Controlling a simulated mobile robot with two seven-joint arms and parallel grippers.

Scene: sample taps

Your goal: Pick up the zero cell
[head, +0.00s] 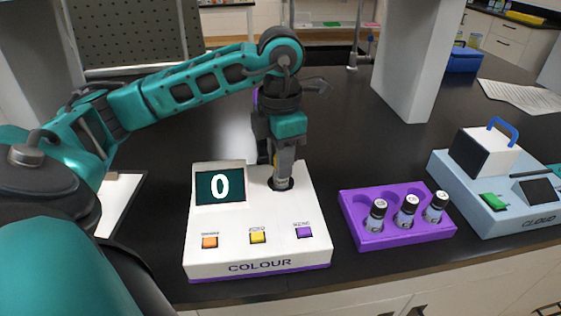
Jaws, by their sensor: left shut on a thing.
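My left gripper (282,170) points straight down over the round well (280,184) in the top of the white colour meter (258,245). It is shut on a small cell in the well's mouth, which I take to be the zero cell. The fingers and the well rim hide nearly all of the cell, so its label cannot be read. The meter's screen (220,186) reads 0. My right gripper is not in view.
A purple rack (372,240) right of the meter holds three capped vials (376,214), with empty holes behind. A pale blue "CLOUD" meter (490,212) stands farther right. A white pillar (415,60) rises behind. Dark bench between the meter and pillar is clear.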

